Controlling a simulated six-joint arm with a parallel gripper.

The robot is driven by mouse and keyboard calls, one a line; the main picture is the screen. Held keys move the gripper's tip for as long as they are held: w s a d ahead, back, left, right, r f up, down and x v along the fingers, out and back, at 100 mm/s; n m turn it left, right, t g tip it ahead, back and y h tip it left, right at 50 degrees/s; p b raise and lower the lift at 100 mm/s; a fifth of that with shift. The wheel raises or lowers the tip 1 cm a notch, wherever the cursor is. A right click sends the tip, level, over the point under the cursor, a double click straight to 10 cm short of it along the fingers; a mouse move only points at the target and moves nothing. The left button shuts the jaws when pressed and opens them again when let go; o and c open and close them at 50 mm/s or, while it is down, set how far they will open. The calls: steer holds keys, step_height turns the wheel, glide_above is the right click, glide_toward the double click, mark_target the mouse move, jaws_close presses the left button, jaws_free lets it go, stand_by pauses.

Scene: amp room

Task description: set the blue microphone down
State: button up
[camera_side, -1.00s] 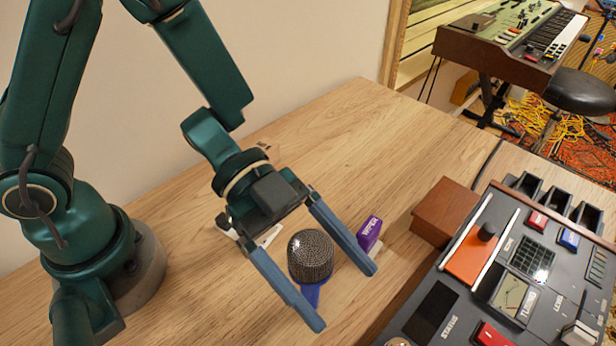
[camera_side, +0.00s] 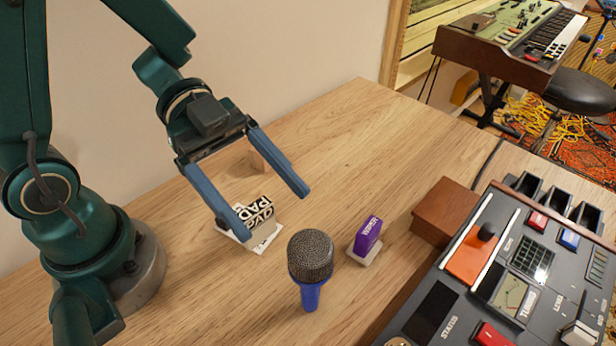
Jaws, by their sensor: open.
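The blue microphone (camera_side: 311,268) stands upright on the wooden table, its dark mesh head on top and its blue handle below. My gripper (camera_side: 272,214) is open and empty, up and to the left of the microphone in the picture. Its two blue fingers are wide apart and do not appear to touch the microphone.
A white block with black lettering (camera_side: 262,226) sits on a pale base below my fingers. A purple block (camera_side: 368,234) stands on a grey base right of the microphone. A brown wooden box (camera_side: 445,211) and a mixing console (camera_side: 470,300) border the right.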

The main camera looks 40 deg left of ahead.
steer(key=w+a+r+n+t+y, duration=0.3)
steer(key=w+a+n+t+y, duration=0.15)
steer(key=w+t, duration=0.25)
steer(key=w+a+r+n+t+y, duration=0.35)
steer(key=w+a+t+y, duration=0.25)
steer(key=w, duration=0.2)
steer(key=s+a+n+g+y, duration=0.2)
steer(key=s+a+n+y, duration=0.4)
steer(key=n, duration=0.1)
steer(key=s+d+f+n+g+h, duration=0.1)
steer(key=s+d+f+g, duration=0.1)
steer(key=s, duration=0.3)
steer(key=s+d+f+n+g+h, duration=0.2)
steer(key=s+d+g, duration=0.1)
steer(key=s, duration=0.2)
steer(key=shift+s+f, duration=0.15)
steer(key=shift+s, duration=0.25)
